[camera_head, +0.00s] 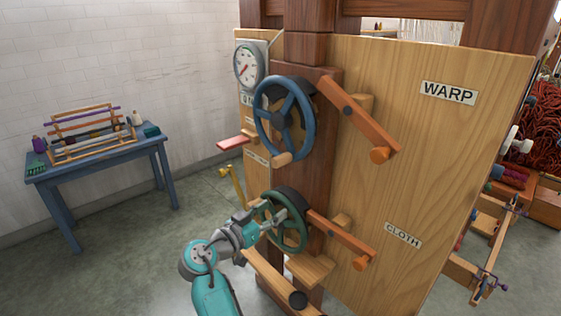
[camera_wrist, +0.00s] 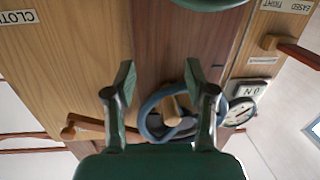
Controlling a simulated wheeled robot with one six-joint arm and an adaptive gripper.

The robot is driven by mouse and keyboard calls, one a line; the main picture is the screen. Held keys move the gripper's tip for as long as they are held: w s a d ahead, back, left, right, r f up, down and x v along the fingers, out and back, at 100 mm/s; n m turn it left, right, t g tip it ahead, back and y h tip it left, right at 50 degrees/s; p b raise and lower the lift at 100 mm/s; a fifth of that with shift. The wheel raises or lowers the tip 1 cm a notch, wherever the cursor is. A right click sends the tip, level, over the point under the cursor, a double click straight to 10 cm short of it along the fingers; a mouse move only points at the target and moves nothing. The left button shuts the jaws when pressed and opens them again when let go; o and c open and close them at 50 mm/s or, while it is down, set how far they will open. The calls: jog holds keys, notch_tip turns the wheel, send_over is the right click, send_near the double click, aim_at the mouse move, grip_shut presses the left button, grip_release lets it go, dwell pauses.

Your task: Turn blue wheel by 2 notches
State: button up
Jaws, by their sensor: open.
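The blue wheel (camera_head: 279,119) is mounted on the dark wooden post, with a pale wooden knob (camera_head: 282,160) at its lower rim. In the wrist view, which is upside down, the blue wheel (camera_wrist: 145,114) appears beyond and between my fingers. My gripper (camera_head: 278,216) is in front of the green wheel (camera_head: 303,236), below the blue wheel and apart from it. In the wrist view my gripper (camera_wrist: 160,80) has its two fingers spread wide with nothing between them. It hides part of the green wheel in the head view.
Brown levers stand right of the wheels, one by the blue wheel (camera_head: 352,108) and one by the green (camera_head: 340,237). The WARP sign (camera_head: 449,92), CLOTH sign (camera_head: 403,236) and a dial gauge (camera_head: 248,66) are on the panel. A blue table (camera_head: 95,158) stands far left; floor between is clear.

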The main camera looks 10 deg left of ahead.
aim_at(274, 162)
jog(key=s+a+r+m+h, duration=0.15)
jog(key=a+r+m, duration=0.3)
jog(key=r, duration=0.75)
jog(key=shift+n+g+h, duration=0.3)
jog(key=shift+n+h, duration=0.15)
jog(key=x, duration=1)
jog(key=shift+w+a, duration=0.1)
jog(key=shift+w, duration=0.25)
grip_shut()
